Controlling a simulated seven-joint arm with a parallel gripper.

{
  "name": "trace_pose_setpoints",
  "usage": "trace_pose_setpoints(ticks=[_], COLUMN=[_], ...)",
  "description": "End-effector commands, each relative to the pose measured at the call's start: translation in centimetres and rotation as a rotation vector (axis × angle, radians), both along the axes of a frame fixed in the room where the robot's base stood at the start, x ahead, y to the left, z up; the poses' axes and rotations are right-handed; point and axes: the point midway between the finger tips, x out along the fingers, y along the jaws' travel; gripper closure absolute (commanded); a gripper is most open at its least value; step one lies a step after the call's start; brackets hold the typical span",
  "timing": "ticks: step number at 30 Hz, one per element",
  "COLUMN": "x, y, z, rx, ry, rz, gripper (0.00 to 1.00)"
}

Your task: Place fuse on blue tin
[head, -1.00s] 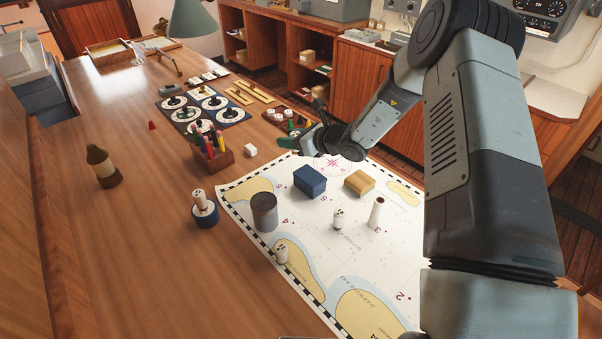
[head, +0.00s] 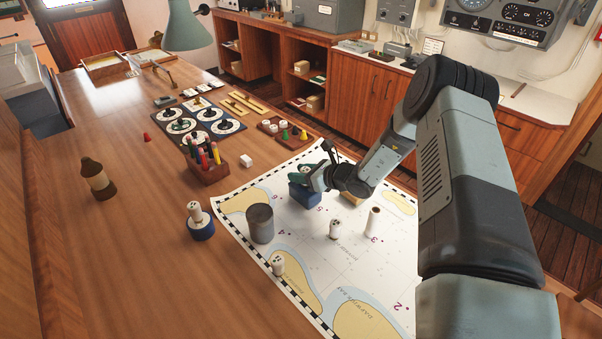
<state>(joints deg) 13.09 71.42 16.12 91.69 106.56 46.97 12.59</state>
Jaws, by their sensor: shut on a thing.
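The blue tin (head: 303,196) is a box on the chart, partly hidden behind my gripper. My gripper (head: 305,175) is directly above it, low over its top. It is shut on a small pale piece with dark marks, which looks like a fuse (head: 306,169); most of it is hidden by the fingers. I cannot tell whether the piece touches the tin. Similar white fuses with dark dots stand on the chart, one in the middle (head: 335,229) and one near its left edge (head: 278,264). Another pale piece (head: 195,210) stands on a round blue base.
A grey cylinder (head: 260,224), a white tube (head: 373,222) and a yellow box (head: 351,198) stand on the chart (head: 300,240) around the tin. The lower chart is mostly clear.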

Motion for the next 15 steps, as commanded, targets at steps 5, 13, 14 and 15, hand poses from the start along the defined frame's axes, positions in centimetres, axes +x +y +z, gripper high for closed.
trace_pose_setpoints(ticks=[5, 13, 14, 15], x=[0.02, -0.01, 0.0, -0.01], y=[0.01, 0.01, 0.01, 0.0], z=[0.06, -0.25, -0.24, -0.24], rx=[-0.001, 0.0, 0.0, 0.0], ry=[-0.001, 0.0, 0.0, 0.0], rz=[0.0, 0.0, 0.0, 0.0], gripper=[0.92, 0.39, 0.36, 0.36])
